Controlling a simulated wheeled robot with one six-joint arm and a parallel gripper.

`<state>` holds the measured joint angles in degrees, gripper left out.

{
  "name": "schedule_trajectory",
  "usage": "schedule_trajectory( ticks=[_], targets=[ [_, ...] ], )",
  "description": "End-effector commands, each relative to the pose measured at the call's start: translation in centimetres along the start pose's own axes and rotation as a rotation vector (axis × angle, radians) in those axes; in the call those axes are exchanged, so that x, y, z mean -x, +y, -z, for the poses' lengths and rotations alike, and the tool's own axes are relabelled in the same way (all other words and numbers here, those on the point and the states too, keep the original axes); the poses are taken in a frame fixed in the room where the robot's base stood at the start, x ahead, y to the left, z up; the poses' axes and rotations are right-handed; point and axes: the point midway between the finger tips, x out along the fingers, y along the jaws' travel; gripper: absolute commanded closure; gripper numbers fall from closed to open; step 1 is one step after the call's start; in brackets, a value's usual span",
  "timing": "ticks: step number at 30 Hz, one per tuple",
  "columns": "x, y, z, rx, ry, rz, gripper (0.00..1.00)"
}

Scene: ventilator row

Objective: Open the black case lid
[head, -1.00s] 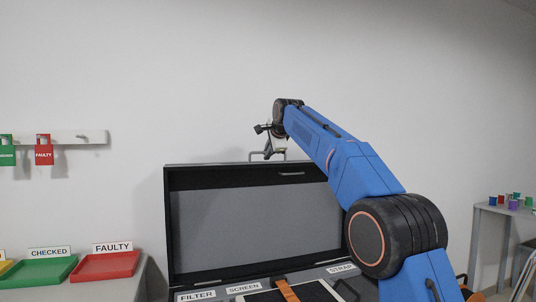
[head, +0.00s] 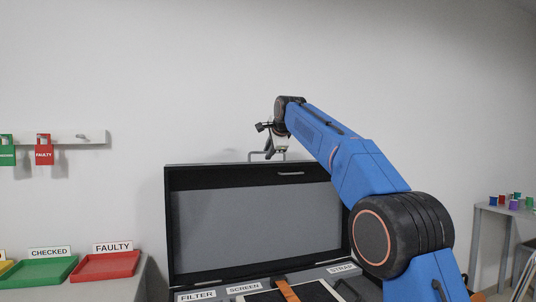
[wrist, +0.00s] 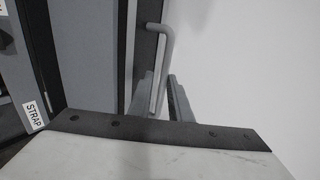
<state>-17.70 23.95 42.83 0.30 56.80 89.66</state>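The black case lid (head: 177,225) stands upright, raised at the back of the case, its grey inner panel facing me. A grey bar handle (head: 252,154) rises from the lid's top edge. My gripper (head: 268,148) is at this handle, above the lid. In the wrist view the handle (wrist: 167,45) runs down between the two fingers of my gripper (wrist: 160,88). The fingers are apart, with gaps beside the bar.
The case base holds FILTER, SCREEN and STRAP labels (head: 341,268) and an orange strap (head: 287,291). A green tray (head: 45,270) and a red tray (head: 105,266) are on a left table. A right table (head: 488,209) holds small coloured items. The wall behind is bare above the lid.

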Motion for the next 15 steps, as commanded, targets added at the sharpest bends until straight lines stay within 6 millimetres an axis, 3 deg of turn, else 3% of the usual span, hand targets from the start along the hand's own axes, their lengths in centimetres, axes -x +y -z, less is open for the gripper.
schedule_trajectory(
  ticks=[15],
  targets=[
    [10.2, -0.1, 0.0, 0.000, 0.000, 0.003, 0.83]
  ],
)
